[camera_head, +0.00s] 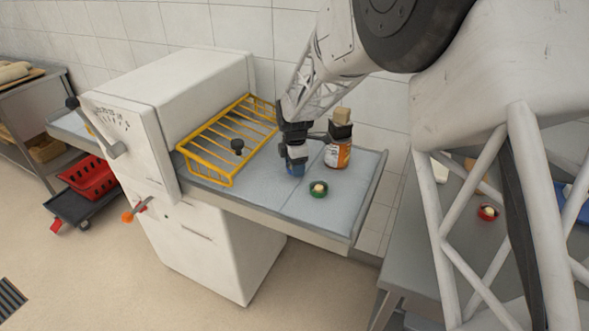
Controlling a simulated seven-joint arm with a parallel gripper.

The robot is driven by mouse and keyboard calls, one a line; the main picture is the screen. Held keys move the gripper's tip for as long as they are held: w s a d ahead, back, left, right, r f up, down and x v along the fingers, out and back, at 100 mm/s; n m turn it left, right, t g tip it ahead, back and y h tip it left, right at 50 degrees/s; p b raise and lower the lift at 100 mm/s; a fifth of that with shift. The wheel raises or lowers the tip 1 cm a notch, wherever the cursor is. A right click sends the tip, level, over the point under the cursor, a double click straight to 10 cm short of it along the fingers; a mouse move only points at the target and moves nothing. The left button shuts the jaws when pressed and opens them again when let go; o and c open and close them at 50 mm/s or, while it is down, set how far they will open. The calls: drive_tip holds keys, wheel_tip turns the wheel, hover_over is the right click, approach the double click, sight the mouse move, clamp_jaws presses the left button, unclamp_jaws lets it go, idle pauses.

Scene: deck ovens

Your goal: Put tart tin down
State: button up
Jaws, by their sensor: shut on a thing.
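My gripper (296,163) points down over the grey-blue bed of the machine's right-hand table. It is shut on a small blue tart tin (296,171), which is low at the bed surface. I cannot tell whether the tin touches the bed. The gripper hides the tin's upper part. A green tin (320,194) with a pale filling sits on the bed just to the right and nearer the camera.
A jar with an orange label (338,155) stands close to the right of my gripper. A yellow wire guard (228,136) rises to the left, beside the white machine (170,90). The bed's front right area is clear. A red tin (488,212) sits on another table.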

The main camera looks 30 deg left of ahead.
drive_tip(key=shift+f, duration=0.9)
drive_tip(key=shift+f, duration=0.1)
drive_tip(key=o, duration=0.9)
wheel_tip(320, 180, up, 12)
drive_tip(key=shift+r, duration=0.15)
idle(0.3)
idle(0.4)
